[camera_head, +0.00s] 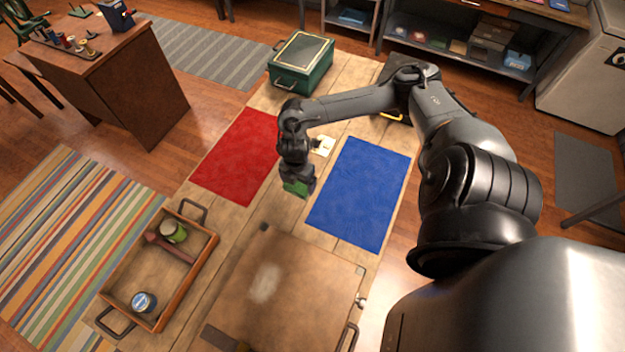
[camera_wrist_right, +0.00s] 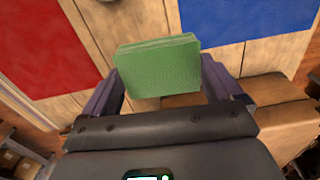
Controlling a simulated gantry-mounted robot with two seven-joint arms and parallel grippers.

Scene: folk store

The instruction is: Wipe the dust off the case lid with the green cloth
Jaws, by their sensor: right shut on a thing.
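The brown case lid (camera_head: 318,289) lies flat at the front of the wooden table. A pale dust patch (camera_head: 265,283) shows on its left half. My right gripper (camera_head: 297,180) is above the table, beyond the lid's far edge and between the red and blue mats. It is shut on the green cloth (camera_head: 296,188), which hangs below the fingers. In the right wrist view the folded green cloth (camera_wrist_right: 158,68) sits between the two fingers, clear of the lid. My left gripper is not in view.
A red mat (camera_head: 238,158) and a blue mat (camera_head: 362,192) lie on the table. A wooden tray (camera_head: 195,270) with cans and a hammer-like tool stands left of the case. A green metal box (camera_head: 302,62) is at the far end.

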